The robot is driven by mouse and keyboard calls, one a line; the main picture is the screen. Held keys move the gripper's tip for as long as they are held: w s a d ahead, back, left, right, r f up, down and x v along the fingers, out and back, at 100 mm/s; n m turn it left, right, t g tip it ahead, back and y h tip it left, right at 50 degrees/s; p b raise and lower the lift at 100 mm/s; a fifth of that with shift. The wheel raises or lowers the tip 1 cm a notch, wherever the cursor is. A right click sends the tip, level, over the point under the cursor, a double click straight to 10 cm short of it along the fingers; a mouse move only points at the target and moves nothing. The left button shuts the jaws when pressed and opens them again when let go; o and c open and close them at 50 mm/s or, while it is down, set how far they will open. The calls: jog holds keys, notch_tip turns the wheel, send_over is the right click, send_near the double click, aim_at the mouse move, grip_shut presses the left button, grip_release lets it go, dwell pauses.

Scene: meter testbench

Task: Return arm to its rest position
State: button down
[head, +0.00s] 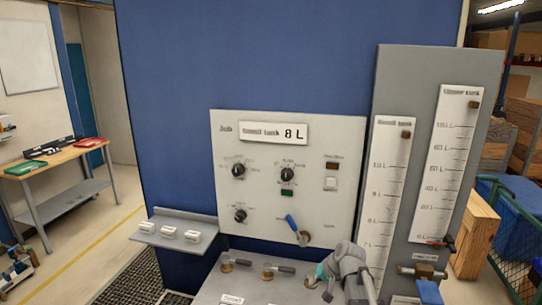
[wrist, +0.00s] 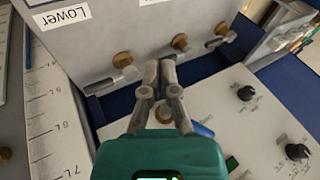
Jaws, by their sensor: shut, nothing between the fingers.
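My gripper (wrist: 160,65) is in the lower middle of the wrist view, its grey fingers together and empty. The head view shows its teal body (head: 322,272) at the lower middle, in front of the bench's valve ledge; the fingertips are hard to make out there. In the wrist view the fingers overlap a brass valve pivot with a blue lever (wrist: 204,130). That blue lever (head: 292,223) sits low on the white panel in the head view, tilted up to the left. I cannot tell from these views whether the fingers touch anything.
The white panel (head: 346,135) has knobs and a "Small tank 8 L" sign. Brass valves (head: 268,273) line the ledge below. A grey gauge board (head: 400,63) stands right; its valve with a blue handle (head: 429,291) juts out. A small shelf (head: 150,238) projects left.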

jog(key=s+d+f+n+g+h, duration=0.1)
jog(key=s+f+g+h, duration=0.1)
jog(key=s, duration=0.5)
jog(key=s+d+f+n+g+h+b, duration=0.1)
jog(key=s+f+h, duration=0.1)
jog(key=s, duration=0.6)
jog(key=shift+d+f+g+h+b, duration=0.3)
jog(key=shift+d+f+g+h, duration=0.1)
jog(key=shift+h, duration=0.2)
